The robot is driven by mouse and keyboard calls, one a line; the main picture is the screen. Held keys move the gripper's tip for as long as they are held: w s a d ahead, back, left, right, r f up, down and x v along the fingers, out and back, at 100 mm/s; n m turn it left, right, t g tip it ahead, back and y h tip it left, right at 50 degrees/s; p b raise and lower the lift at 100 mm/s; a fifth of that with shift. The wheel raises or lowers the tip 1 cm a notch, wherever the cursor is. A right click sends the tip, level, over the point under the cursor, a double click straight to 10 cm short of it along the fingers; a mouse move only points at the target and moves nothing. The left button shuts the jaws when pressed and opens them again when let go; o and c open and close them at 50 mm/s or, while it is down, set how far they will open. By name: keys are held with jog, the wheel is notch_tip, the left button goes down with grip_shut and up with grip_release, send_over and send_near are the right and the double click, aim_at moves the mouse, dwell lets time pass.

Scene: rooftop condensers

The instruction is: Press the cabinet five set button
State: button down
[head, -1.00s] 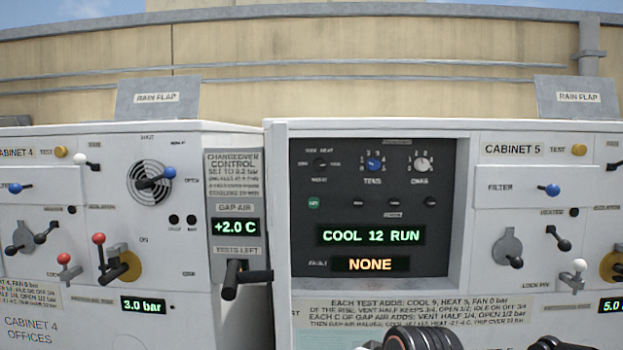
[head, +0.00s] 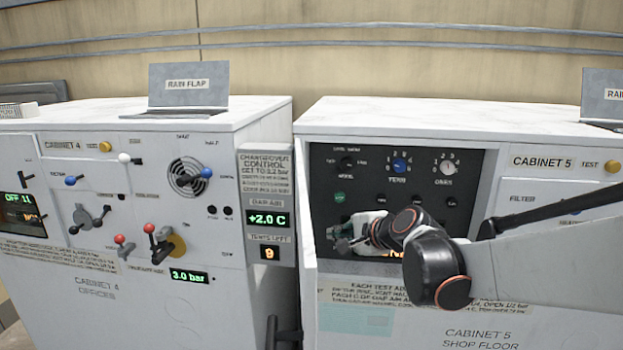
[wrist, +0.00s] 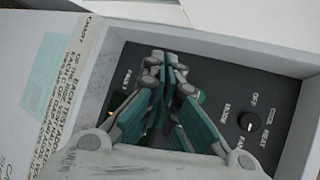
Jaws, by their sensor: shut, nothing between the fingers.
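Cabinet five (head: 402,300) has a dark recessed control panel (head: 440,170). Its green button (head: 340,198), apparently the set button, is at the panel's left below the mode knob (head: 347,163); its lettering is too small to read here. My gripper (head: 343,243) is shut and empty in front of the panel's lower left, below the button in the head view. In the wrist view my gripper (wrist: 165,62) has its fingers together over the panel. A sliver of the green button (wrist: 200,97) shows beside the right finger, partly hidden. I cannot see contact.
The tens knob (head: 399,166) and ones knob (head: 447,168) are on the same panel. My arm covers most of the panel's display and some of the small dark buttons. Cabinet four (head: 100,290) stands to the left, with levers and a gap air readout (head: 268,219).

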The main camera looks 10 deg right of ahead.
jog(key=w+r, duration=0.1)
jog(key=w+r+m+p, duration=0.1)
jog(key=shift+w+d+r+m+t, duration=0.1)
jog(key=shift+d+r+m+t, duration=0.2)
jog(key=shift+d, duration=0.05)
send_near(340, 197)
jog(key=shift+w+a+f+b, duration=0.2)
jog(key=shift+w+a+f, duration=0.5)
jog(key=shift+a+f, duration=0.25)
jog(key=shift+w+a+f+b, duration=0.15)
jog(key=shift+w+a+f, duration=0.6)
jog(key=shift+f, duration=0.25)
jog(key=shift+s, duration=0.1)
jog(key=shift+a, duration=0.15)
jog(key=shift+w+a, duration=0.3)
jog(key=shift+w, duration=0.25)
jog(key=shift+w+a, duration=0.25)
jog(key=shift+w, duration=0.3)
